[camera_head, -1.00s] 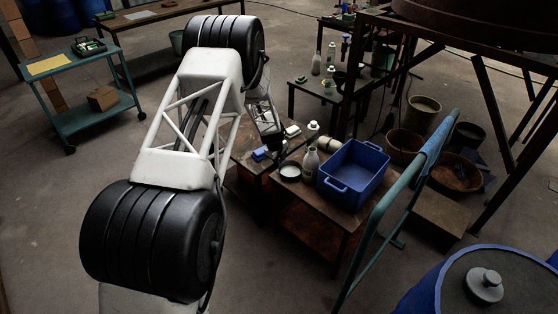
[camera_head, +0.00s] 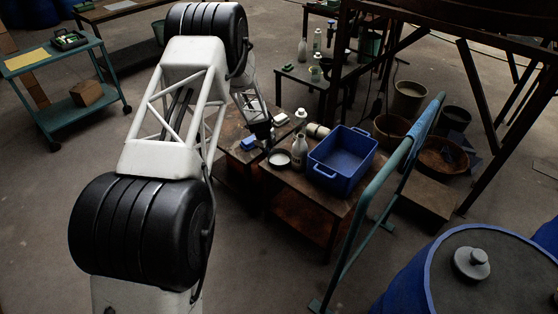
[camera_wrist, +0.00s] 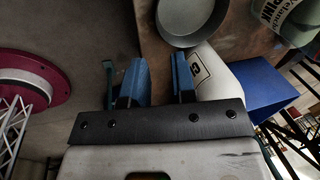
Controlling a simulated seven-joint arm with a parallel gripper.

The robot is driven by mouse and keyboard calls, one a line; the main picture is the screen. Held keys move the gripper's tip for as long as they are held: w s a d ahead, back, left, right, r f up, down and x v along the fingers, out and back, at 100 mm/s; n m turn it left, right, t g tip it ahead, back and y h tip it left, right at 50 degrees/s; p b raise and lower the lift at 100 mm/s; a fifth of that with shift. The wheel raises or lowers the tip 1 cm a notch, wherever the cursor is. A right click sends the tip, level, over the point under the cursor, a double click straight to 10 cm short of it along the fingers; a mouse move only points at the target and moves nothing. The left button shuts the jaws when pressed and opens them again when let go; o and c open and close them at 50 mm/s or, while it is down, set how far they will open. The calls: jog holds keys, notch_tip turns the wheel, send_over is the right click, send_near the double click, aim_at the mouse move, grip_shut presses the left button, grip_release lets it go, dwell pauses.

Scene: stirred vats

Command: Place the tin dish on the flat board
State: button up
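The tin dish (camera_head: 279,158) is a small round dish with a pale inside and dark rim. It stands on the wooden table beside a white bottle (camera_head: 300,144), left of the blue bin (camera_head: 343,160). In the wrist view the grey dish (camera_wrist: 190,18) lies at the top, beyond my fingertips. My gripper (camera_head: 264,140) is just above and behind the dish in the head view. In the wrist view my gripper (camera_wrist: 158,62) has its two blue fingers apart with nothing between them. I cannot pick out the flat board with certainty.
The bottle (camera_wrist: 215,75) is close by my right finger in the wrist view. A lettered container (camera_wrist: 288,20) stands beyond it. A teal rail (camera_head: 375,205) stands right of the table.

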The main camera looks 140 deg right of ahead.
jog(key=n, duration=3.4)
send_near(271, 163)
jog(key=shift+s+d+f, duration=0.2)
jog(key=shift+s+f, duration=0.2)
jog(key=shift+f, duration=0.3)
jog(key=shift+f, duration=0.1)
jog(key=shift+x, duration=1.2)
jog(key=shift+f, duration=0.1)
jog(key=shift+x, duration=2.5)
